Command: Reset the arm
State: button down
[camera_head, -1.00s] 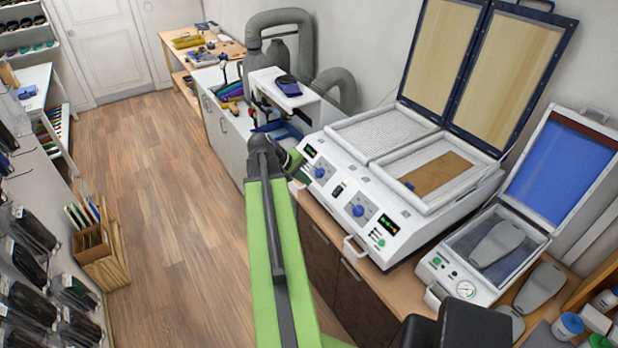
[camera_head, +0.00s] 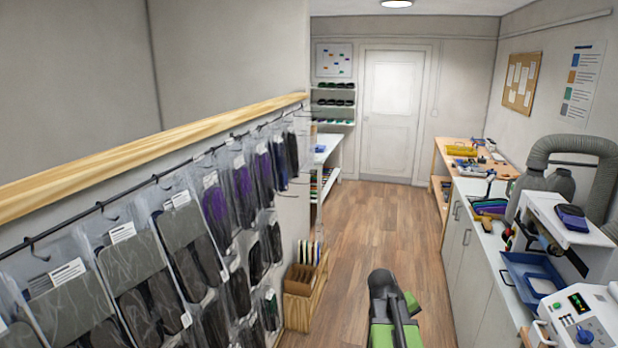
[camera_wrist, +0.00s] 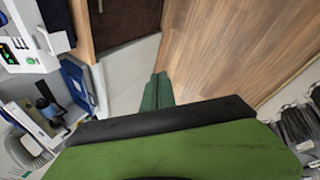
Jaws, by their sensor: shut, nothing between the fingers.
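My arm shows at the bottom centre-right of the head view as a short green and dark grey section over the wood floor. Its fingertips cannot be made out there. In the wrist view, my gripper (camera_wrist: 157,90) shows as two narrow green fingers side by side, shut, with nothing held. It points over the floor beside a dark cabinet front. A wide green and black part of my own body fills the bottom of the wrist view.
Bagged insoles hang on a rack (camera_head: 190,230) at left. A wooden box (camera_head: 304,293) stands on the floor below. White cabinets (camera_head: 470,240) and a blue tray (camera_head: 533,277) are at right. The floor (camera_head: 372,225) between is clear up to the door (camera_head: 391,105).

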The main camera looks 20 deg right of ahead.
jog(key=w+a+f+n+y+b, duration=0.1)
jog(key=w+a+f+b, duration=0.1)
jog(key=a+f, duration=0.35)
jog(key=w+a+f+t+y+b, duration=0.1)
jog(key=a+f+b, duration=0.1)
jog(key=a, duration=0.7)
jog(key=w+a+f+n+y+b, duration=0.1)
jog(key=w+a+f+b, duration=0.15)
jog(key=a, duration=0.45)
jog(key=s+a+f+y, duration=0.1)
jog(key=s+a, duration=0.1)
jog(key=a, duration=0.4)
jog(key=s+a+f+m+g+y+b, duration=0.1)
jog(key=s+a+y, duration=0.1)
jog(key=a, duration=0.4)
jog(key=shift+s+a+f, duration=0.3)
jog(key=shift+s+f, duration=0.1)
jog(key=shift+s, duration=0.05)
jog(key=shift+d, duration=0.15)
